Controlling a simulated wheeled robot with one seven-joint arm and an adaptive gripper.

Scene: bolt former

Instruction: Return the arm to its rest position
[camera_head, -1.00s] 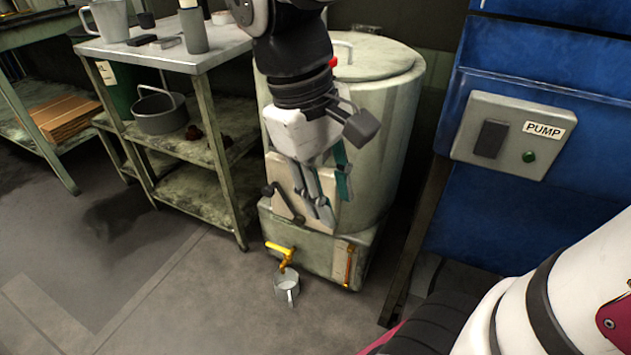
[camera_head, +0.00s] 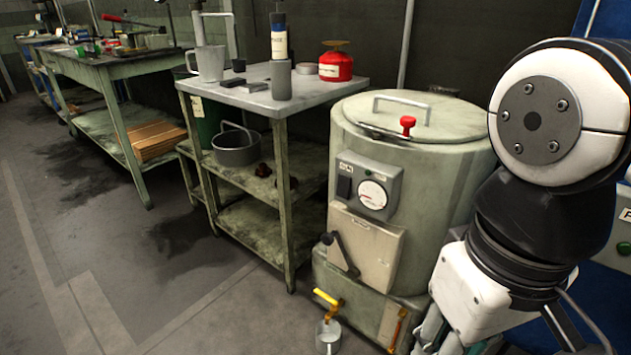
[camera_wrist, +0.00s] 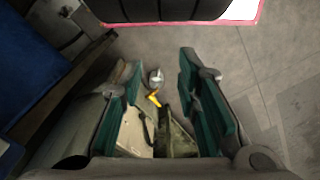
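My arm hangs at the right of the head view, in front of the right side of the round tank (camera_head: 425,165). My gripper (camera_wrist: 160,85) is open and empty, its green-padded fingers wide apart in the wrist view; it points down. In the head view its fingers are cut off by the bottom edge. A small metal cup (camera_head: 328,335) stands on the floor under the tank's yellow tap (camera_head: 328,303). The cup (camera_wrist: 156,76) and tap (camera_wrist: 153,97) also show between the fingers in the wrist view, well below them.
A metal side table (camera_head: 325,90) left of the tank carries a jug (camera_head: 208,63), a grey cylinder and a red canister (camera_head: 336,66). A workbench (camera_head: 110,60) stands further left. A blue cabinet is close at the right. The floor at lower left is clear.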

